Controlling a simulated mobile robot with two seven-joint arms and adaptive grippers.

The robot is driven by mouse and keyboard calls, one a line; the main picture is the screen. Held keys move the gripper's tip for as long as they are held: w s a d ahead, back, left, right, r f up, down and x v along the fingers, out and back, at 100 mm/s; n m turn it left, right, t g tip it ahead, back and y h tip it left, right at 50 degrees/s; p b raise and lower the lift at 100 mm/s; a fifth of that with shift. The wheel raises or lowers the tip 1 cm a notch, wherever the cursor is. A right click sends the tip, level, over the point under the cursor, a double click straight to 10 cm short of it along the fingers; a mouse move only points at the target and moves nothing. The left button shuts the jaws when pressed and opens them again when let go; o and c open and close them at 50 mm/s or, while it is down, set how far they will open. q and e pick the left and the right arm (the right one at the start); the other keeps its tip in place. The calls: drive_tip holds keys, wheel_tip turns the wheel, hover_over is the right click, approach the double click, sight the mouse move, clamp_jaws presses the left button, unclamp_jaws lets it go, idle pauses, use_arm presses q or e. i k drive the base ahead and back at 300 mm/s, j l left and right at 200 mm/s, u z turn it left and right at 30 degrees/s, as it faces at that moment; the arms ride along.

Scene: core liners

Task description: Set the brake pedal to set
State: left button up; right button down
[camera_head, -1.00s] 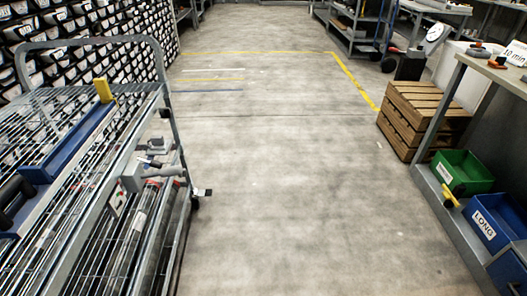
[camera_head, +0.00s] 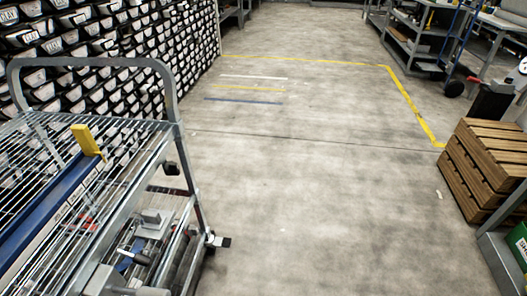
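The brake pedal (camera_head: 221,241) is a small pale lever with a dark end. It sticks out to the right beside a caster at the foot of the wire-shelf cart (camera_head: 180,132), low above the floor. It is too small to tell whether it is pressed down or raised. The cart stands at the left, with a tall grey handle frame. Neither of my grippers shows in the head view.
A blue rail with a yellow block (camera_head: 86,141) lies on the cart's top shelf. Bins of labelled core liners (camera_head: 110,50) fill the left wall. Wooden crates (camera_head: 490,165) stand at the right. The concrete floor (camera_head: 320,200) between is clear.

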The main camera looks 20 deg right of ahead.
sight(223, 243)
drive_tip(key=i+l+u, duration=0.25)
drive_tip(key=i+l, duration=0.5)
drive_tip(key=l, duration=0.1)
